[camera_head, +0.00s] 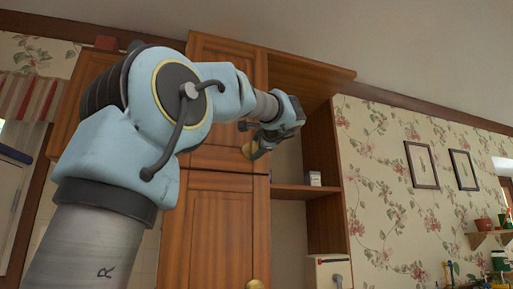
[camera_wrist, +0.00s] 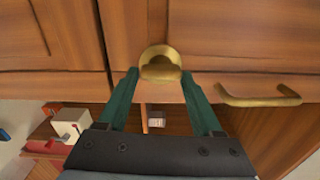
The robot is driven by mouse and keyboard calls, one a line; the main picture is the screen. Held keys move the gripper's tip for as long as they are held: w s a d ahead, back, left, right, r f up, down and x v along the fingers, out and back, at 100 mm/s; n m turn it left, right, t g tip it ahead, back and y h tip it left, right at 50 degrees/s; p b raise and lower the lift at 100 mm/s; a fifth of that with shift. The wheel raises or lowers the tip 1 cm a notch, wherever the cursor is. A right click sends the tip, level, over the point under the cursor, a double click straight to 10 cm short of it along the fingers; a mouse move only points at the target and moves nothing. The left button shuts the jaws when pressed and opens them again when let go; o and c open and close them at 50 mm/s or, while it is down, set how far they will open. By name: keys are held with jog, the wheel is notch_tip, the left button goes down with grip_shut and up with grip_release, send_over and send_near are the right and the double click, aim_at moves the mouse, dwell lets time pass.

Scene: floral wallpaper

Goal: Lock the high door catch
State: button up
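The high door catch is a round brass piece with a protruding knob (camera_wrist: 160,62), mounted on a wooden upper cabinet door. In the head view the brass catch (camera_head: 247,151) shows partly behind my gripper, near the door's lower right edge. My gripper (camera_wrist: 160,74) is open, with its two green fingers spread to the left and right of the knob. The fingertips reach about the knob's lower part and look slightly apart from it. In the head view my gripper (camera_head: 255,138) is small and dark against the door, so its contact is unclear there.
A brass bar handle (camera_wrist: 262,97) lies just right of my right finger. Below the upper door is a tall lower door (camera_head: 205,235) with a brass knob (camera_head: 254,284). An open shelf (camera_head: 295,191) with a small box (camera_head: 313,178) is to the right.

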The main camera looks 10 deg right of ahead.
jog(key=o, duration=0.4)
jog(key=s+d+b, duration=0.1)
jog(key=s+b, duration=0.2)
jog(key=s, duration=0.7)
jog(key=shift+s+d+b, duration=0.2)
jog(key=shift+s+b, duration=0.15)
jog(key=shift+b, duration=0.05)
